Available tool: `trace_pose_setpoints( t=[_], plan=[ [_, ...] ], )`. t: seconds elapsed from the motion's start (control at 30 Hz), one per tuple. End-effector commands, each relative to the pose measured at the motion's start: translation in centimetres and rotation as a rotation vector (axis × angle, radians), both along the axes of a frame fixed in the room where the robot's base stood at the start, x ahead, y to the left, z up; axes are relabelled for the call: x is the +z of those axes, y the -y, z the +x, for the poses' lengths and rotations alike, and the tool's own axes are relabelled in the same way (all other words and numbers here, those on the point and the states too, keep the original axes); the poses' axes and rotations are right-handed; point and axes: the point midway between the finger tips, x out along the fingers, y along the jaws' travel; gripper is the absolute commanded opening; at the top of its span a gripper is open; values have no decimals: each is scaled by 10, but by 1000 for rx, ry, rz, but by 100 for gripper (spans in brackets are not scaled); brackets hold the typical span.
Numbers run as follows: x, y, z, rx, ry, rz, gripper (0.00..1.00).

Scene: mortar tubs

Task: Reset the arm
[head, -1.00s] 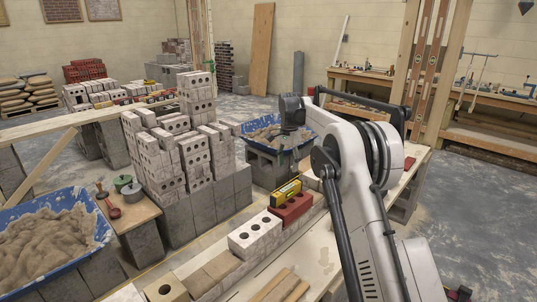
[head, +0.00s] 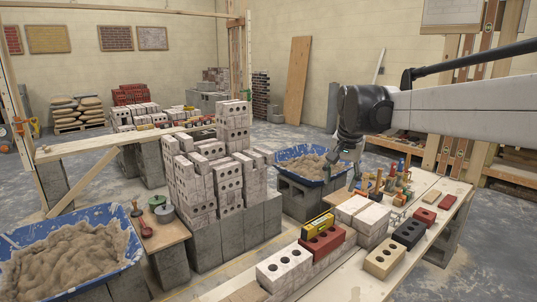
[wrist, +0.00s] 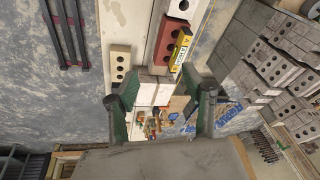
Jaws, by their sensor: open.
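My gripper (head: 345,168) hangs from the end of my arm, which reaches in from the right edge of the head view. In the wrist view my gripper (wrist: 165,95) shows two dark green fingers spread wide with nothing held between them. In the head view it appears in front of the far blue mortar tub's right side and the tools on the bench. Its exact height above them is hard to tell. The yellow level (head: 318,227) rests on the red brick (head: 322,243) below and left of it, apart from the fingers.
A tall stack of pale bricks (head: 231,175) stands left of my gripper. The far mortar tub (head: 300,176) sits on blocks behind. A near mortar tub (head: 128,250) is at lower left. Loose bricks (head: 384,258) lie on the bench at right. The air above the bench is clear.

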Motion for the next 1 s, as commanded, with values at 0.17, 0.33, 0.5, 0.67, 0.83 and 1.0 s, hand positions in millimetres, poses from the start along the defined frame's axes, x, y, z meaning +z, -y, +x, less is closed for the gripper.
trace_pose_setpoints(
  t=[0.17,0.33,0.5,0.67,0.83,1.0],
  plan=[
    [10,0,-53,66,50,-20,45],
    [11,0,-102,128,96,-42,45],
    [6,0,-151,190,143,-68,45],
    [-6,0,-196,247,185,-94,45],
    [-25,0,-242,306,232,-125,45],
    [-50,0,-286,363,277,-159,45]
  ],
)
